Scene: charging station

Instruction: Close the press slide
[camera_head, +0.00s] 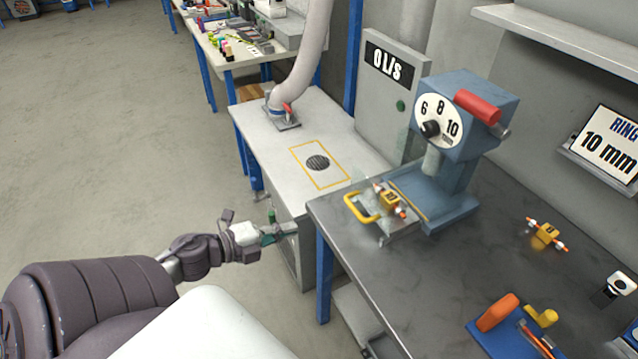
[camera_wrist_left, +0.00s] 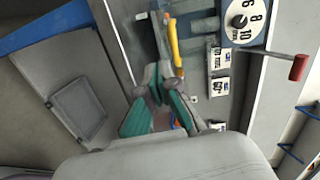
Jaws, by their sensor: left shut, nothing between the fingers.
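The blue press (camera_head: 452,150) stands on the dark table, with a round dial reading 6, 8 and 10 and a red-handled lever. Its grey slide (camera_head: 402,226) sticks out to the left of the press base, with a yellow looped handle (camera_head: 358,208) on its outer end. A yellow part with orange ends (camera_head: 390,199) sits on the slide. My left gripper (camera_head: 281,229) is shut and empty, left of the handle and apart from it. In the left wrist view the yellow handle (camera_wrist_left: 175,46) shows just beyond the teal fingers (camera_wrist_left: 160,74). My right gripper is out of view.
A white bench (camera_head: 270,135) with a hose and round vent adjoins the table. Another yellow and orange part (camera_head: 546,234) lies right of the press. A blue tray (camera_head: 515,335) with an orange-handled tool is at the front right. Floor at left is clear.

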